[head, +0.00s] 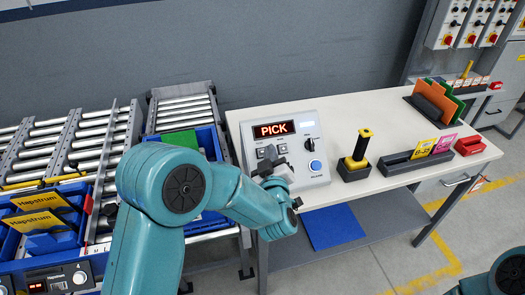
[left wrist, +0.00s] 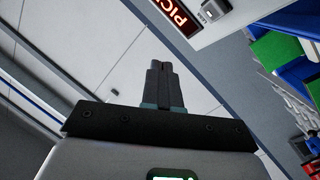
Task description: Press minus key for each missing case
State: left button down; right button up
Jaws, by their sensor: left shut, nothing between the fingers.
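A white control box (head: 318,165) stands on the bench, with a lit red display (head: 274,129) reading PICK. Below the display are small grey keys (head: 282,148); their marks are too small to read. A dark knob and a round blue button (head: 315,165) sit at its right. My left gripper (head: 268,158) is shut and empty, in front of the keys and partly hiding them; I cannot tell whether it touches one. In the left wrist view its shut fingers (left wrist: 162,72) show, with the PICK display (left wrist: 177,16) at the top. My right gripper is out of view.
Blue crates (head: 62,243) with yellow Hapstrum cases (head: 37,201) stand on roller conveyors at left. A yellow-handled tool (head: 360,150) in a black holder, a dark tray (head: 400,163) and a red box (head: 470,146) are on the bench (head: 375,112).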

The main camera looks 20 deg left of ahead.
aim_at(262, 153)
pick_arm(q)
jog(key=w+a+f+b, duration=0.2)
jog(key=f, duration=0.1)
jog(key=w+a+f+b, duration=0.1)
jog(key=w+f, duration=0.1)
jog(key=shift+f, duration=0.25)
jog(key=shift+w+a+f+b, duration=0.25)
jog(key=shift+w+f+b, duration=0.05)
jog(key=shift+w+b, duration=0.25)
jog(key=shift+f, duration=0.1)
dwell(1.6)
jog(key=shift+w+a+f+b, duration=0.2)
jog(key=shift+w+f+b, duration=0.05)
jog(key=shift+b, duration=0.4)
